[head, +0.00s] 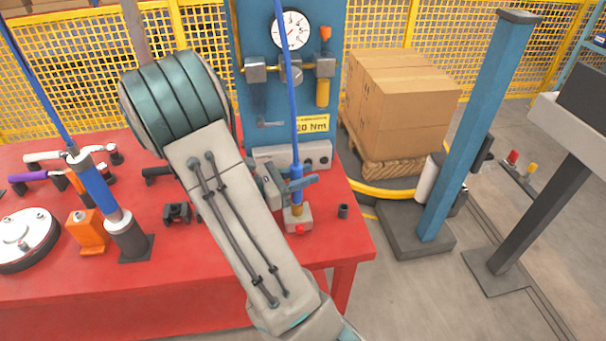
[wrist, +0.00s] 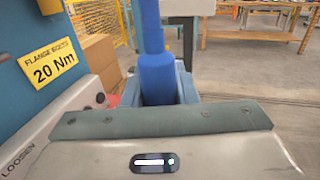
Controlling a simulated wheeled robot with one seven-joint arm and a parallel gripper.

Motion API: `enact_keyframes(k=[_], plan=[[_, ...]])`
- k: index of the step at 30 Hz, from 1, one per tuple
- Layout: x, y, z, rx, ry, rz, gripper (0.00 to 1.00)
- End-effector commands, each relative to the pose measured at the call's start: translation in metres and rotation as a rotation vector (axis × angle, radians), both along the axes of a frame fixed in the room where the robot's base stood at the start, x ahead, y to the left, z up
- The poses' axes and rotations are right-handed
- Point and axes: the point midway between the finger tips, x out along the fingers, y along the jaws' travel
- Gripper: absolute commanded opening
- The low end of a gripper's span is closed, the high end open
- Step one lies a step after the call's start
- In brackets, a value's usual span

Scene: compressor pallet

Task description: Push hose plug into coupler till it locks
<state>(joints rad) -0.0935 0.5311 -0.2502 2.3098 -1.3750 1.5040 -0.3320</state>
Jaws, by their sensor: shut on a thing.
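The blue hose (head: 290,90) hangs down from above in front of the blue panel and ends in a blue plug (head: 297,196). My gripper (head: 297,182) is shut around the plug, which stands about upright. The coupler (head: 298,211) is a brass-coloured piece on a small grey block with a red front part, directly below the plug. The plug's lower end meets or nearly meets the coupler; I cannot tell how deep it sits. In the wrist view the thick blue hose end (wrist: 156,72) rises between my blue fingers, and the coupler is hidden.
The red table (head: 170,285) holds a blue-and-grey upright tool (head: 100,190), an orange block (head: 86,230) and a round grey flange (head: 24,238) at left. A small dark cylinder (head: 343,211) stands right of the coupler. The gauge panel (head: 262,100) rises close behind.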

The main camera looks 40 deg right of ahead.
Motion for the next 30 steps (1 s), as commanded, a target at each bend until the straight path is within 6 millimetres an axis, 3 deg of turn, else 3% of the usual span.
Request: enact_keyframes(k=[4, 5, 7, 8, 20, 30], plan=[[0.000, 0.000, -0.004, 0.000, 0.000, 0.000, 0.00], [0.000, 0.000, -0.004, 0.000, 0.000, 0.000, 0.29], [0.000, 0.000, -0.003, 0.000, 0.000, 0.000, 0.48], [0.000, 0.000, -0.003, 0.000, 0.000, 0.000, 0.51], [0.004, 0.010, -0.003, -0.001, -0.002, 0.003, 0.51], [0.024, 0.079, -0.004, -0.001, -0.002, 0.005, 0.51]])
